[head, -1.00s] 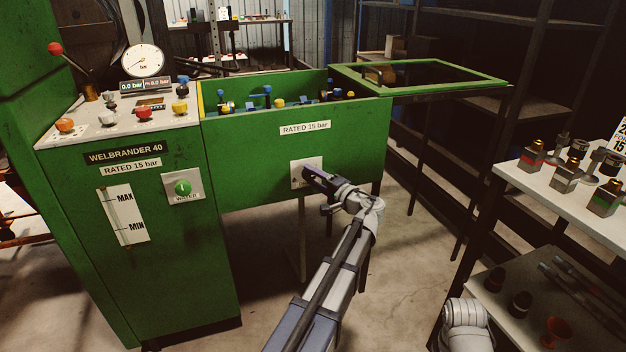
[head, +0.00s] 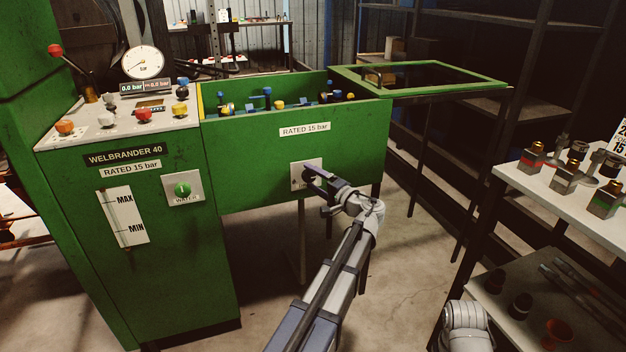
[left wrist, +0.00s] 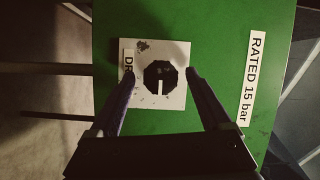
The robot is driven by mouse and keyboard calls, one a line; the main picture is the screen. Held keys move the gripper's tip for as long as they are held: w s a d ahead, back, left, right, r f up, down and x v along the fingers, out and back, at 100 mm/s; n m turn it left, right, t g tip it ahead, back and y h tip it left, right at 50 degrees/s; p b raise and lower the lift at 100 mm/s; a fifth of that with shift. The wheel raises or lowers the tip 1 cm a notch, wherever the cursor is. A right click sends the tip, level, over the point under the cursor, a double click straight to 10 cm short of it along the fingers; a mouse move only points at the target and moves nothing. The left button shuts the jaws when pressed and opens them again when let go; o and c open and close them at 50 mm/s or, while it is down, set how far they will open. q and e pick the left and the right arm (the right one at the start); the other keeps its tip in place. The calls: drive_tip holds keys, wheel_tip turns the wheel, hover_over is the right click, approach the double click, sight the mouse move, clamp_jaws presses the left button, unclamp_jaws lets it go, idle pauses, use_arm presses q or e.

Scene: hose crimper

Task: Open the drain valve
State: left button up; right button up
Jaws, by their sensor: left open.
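The drain valve is a dark knob (left wrist: 160,77) with a pale pointer line, on a square white plate (left wrist: 174,55) marked "DR…" in the left wrist view. In the head view the plate (head: 299,168) sits low on the front of the green tank, partly hidden by my gripper. My left gripper (left wrist: 161,74) is open, with one finger on each side of the knob. I cannot tell whether the fingers touch it. The left gripper also shows in the head view (head: 308,180), in front of the plate.
The green cabinet (head: 165,260) has a round green water button (head: 183,189), a gauge (head: 143,65) and several coloured knobs. The tank lid (head: 430,88) stands open at the right. A table (head: 545,195) with fittings is at the right. Floor below the tank is mostly clear.

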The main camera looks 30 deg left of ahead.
use_arm(q)
drive_tip(key=v, duration=0.7)
drive_tip(key=shift+d, duration=0.3)
drive_tip(key=shift+s, duration=0.1)
drive_tip(key=s+d+f+g+h, duration=0.2)
drive_tip(key=s+d+f+h, duration=0.6)
drive_tip(key=s+d+f, duration=0.5)
drive_tip(key=s+d+f+m+g+h, duration=0.1)
drive_tip(key=s+d+f+g+h, duration=0.1)
drive_tip(key=s+d+f+h, duration=0.4)
drive_tip(key=s+d+f+m+g+h, duration=0.1)
drive_tip(key=s+d+f+g+h, duration=0.15)
drive_tip(key=s+d, duration=0.6)
wheel_tip(320, 180, up, 38)
drive_tip(key=w+d+p, duration=0.1)
drive_tip(key=w+p, duration=0.1)
drive_tip(key=p, duration=3.6)
drive_tip(key=shift+d+t, duration=0.3)
drive_tip(key=shift+t, duration=0.05)
